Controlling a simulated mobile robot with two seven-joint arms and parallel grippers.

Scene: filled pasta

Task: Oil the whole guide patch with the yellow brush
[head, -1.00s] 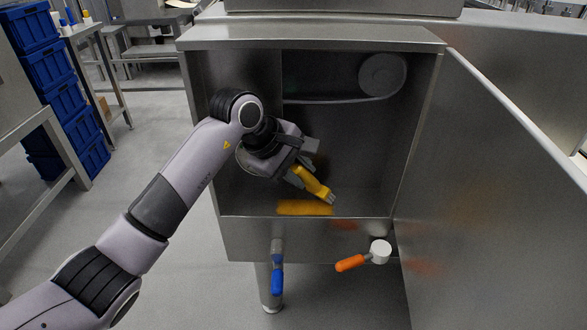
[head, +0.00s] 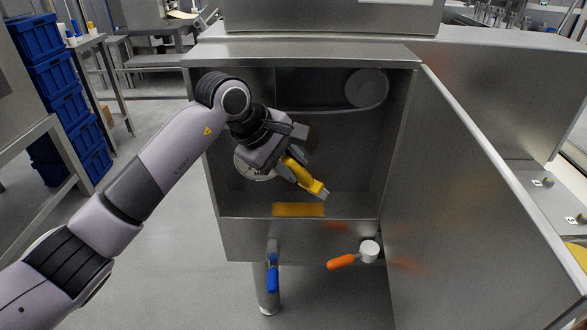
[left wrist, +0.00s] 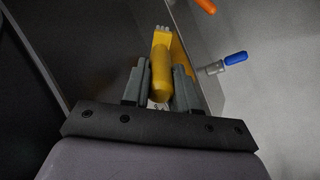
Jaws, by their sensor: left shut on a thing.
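The yellow brush (head: 305,178) is held by my left gripper (head: 292,166), whose fingers are shut on its handle. Its pale bristles point down and to the right inside the open steel cabinet. In the left wrist view the brush (left wrist: 161,70) stands between the two grey fingers (left wrist: 160,88), bristles away from the gripper. The guide patch (head: 298,210) is a yellow-orange strip on the cabinet floor near its front edge. The bristles appear a little above and to the right of it. In the left wrist view the patch (left wrist: 181,60) is partly hidden behind the brush. My right gripper is out of view.
The cabinet door (head: 480,190) stands open at the right. A belt and pulley (head: 366,90) sit on the back wall. Blue crates (head: 65,105) are stacked at left.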

